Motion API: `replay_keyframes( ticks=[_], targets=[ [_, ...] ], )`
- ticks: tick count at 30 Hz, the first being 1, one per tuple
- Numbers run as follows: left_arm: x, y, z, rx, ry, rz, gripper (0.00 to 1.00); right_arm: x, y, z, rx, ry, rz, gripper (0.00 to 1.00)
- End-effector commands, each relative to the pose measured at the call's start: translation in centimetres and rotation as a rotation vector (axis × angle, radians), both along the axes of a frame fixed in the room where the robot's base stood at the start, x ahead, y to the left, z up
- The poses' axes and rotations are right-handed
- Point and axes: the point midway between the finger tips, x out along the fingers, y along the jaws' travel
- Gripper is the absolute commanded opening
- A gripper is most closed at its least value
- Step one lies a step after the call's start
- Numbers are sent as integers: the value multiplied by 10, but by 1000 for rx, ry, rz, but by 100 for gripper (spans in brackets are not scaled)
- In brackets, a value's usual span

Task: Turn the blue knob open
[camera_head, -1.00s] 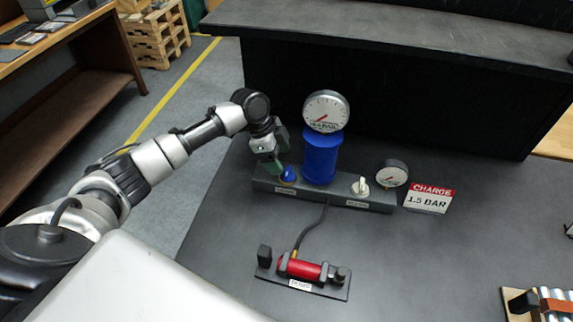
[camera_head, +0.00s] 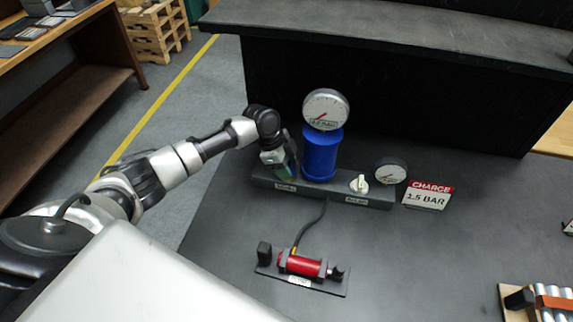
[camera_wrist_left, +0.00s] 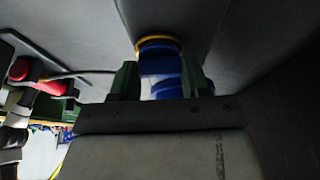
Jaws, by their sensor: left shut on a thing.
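The blue knob (camera_wrist_left: 162,60) shows in the left wrist view, on a yellow ring (camera_wrist_left: 160,43) at the dark manifold block (camera_head: 330,192). My left gripper (camera_wrist_left: 155,85) is shut on the knob, with one green finger on each side of it. In the head view my left gripper (camera_head: 278,170) hides the knob at the left end of the block. A white knob (camera_head: 359,184) stands toward the right end of the block. My right gripper is not in view.
A blue cylinder with a round gauge (camera_head: 326,109) on top stands just right of my left gripper. A red cylinder (camera_head: 303,265) lies in front, joined by a hose.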

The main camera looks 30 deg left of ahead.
Motion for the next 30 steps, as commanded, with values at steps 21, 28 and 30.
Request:
replay_keyframes(
  ticks=[21, 28, 30],
  targets=[
    [-1, -1, 6, -2, 0, 312, 23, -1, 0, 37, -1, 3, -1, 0],
    [-1, -1, 6, -2, 0, 502, 23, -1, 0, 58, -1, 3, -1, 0],
    [-1, -1, 5, -2, 0, 554, 23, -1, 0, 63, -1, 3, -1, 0]
  ],
)
